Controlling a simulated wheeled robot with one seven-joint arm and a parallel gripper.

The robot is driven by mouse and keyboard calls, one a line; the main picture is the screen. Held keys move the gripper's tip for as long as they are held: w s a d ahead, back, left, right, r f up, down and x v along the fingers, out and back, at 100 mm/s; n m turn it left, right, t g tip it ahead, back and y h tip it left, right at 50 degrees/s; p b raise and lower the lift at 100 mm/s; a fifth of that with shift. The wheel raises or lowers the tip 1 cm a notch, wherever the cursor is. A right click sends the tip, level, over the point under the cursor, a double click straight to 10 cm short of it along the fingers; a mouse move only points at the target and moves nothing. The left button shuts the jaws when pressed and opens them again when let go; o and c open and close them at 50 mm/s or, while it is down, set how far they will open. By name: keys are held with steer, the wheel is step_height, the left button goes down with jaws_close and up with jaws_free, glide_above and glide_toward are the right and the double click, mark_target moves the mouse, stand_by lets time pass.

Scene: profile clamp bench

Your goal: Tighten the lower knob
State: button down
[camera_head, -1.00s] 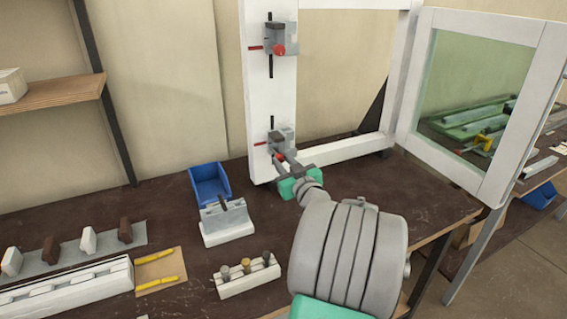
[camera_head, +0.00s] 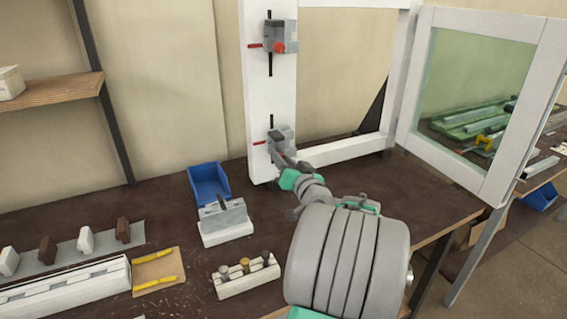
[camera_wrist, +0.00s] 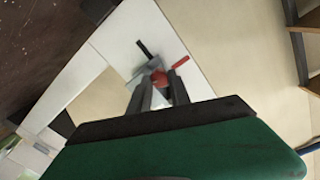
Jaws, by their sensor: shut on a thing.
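The lower clamp (camera_head: 283,137) sits on the white upright (camera_head: 258,100), with a red pin (camera_head: 260,143) at its left. My gripper (camera_head: 281,160) is at the front of this clamp and covers its knob in the head view. In the wrist view the red lower knob (camera_wrist: 158,77) lies between the tips of my gripper (camera_wrist: 159,84), which is shut on it. The upper clamp (camera_head: 289,36) has its own red knob (camera_head: 278,47), with nothing touching it.
A white-framed glazed panel (camera_head: 470,100) stands at the right. A blue bin (camera_head: 208,183), a grey-white block (camera_head: 225,222) and a rack (camera_head: 248,279) with several pegs stand on the dark bench (camera_head: 150,215), left of my arm. A wooden shelf (camera_head: 55,93) is at the upper left.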

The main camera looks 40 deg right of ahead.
steer(key=shift+m, duration=0.8)
steer(key=c, duration=1.2)
jaws_free()
steer(key=b+v, duration=0.1)
steer(key=v, duration=0.6)
steer(key=shift+s+a, duration=0.15)
steer(key=shift+s, duration=0.25)
steer(key=shift+r, duration=0.1)
